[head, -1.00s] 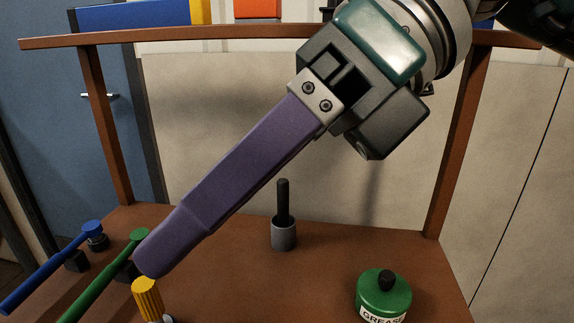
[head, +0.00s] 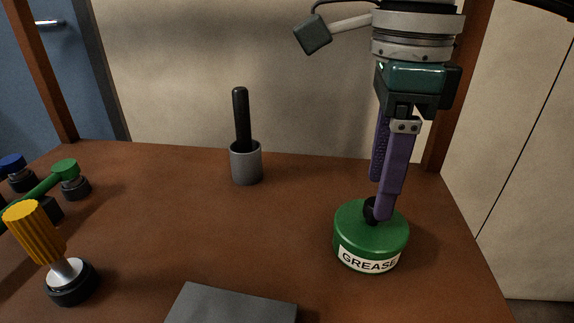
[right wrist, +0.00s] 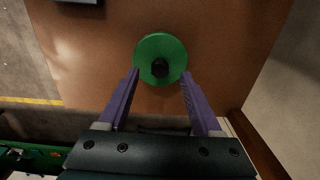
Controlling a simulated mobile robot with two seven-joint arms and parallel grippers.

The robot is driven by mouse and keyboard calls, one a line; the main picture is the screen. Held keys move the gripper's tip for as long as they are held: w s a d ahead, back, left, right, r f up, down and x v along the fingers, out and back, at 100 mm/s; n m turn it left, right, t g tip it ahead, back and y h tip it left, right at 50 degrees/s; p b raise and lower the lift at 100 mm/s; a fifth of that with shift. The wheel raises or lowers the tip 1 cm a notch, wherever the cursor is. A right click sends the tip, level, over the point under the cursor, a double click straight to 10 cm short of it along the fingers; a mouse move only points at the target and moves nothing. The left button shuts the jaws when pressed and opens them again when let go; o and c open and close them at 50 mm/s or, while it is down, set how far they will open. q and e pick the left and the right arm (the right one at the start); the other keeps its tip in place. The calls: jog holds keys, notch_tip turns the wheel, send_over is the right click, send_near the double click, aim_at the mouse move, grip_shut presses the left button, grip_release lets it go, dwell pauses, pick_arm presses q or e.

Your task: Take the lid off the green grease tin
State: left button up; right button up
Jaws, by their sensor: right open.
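The green grease tin (head: 357,244), with a white GREASE label, stands upright on the brown table at the right. Its green lid (head: 350,220) is on, with a black knob (head: 369,208) on top, partly hidden by my finger. My right gripper (head: 380,198) points down over the lid with its purple fingers open. In the right wrist view the knob (right wrist: 160,67) lies between and slightly beyond the spread fingertips (right wrist: 160,75), with a gap on both sides. I cannot tell the exact height of the tips over the lid. My left gripper is not in view.
A grey cup with a black rod (head: 246,163) stands at the back middle. A yellow-handled tool (head: 36,235) and green-handled tool (head: 66,170) are at the left. A dark grey flat block (head: 235,306) lies at the front. A brown post (head: 462,90) rises behind my right arm.

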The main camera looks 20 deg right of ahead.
aim_at(356, 226)
notch_tip(356, 226, down, 3)
jog(key=shift+r, duration=0.2)
grip_shut()
dwell(0.4)
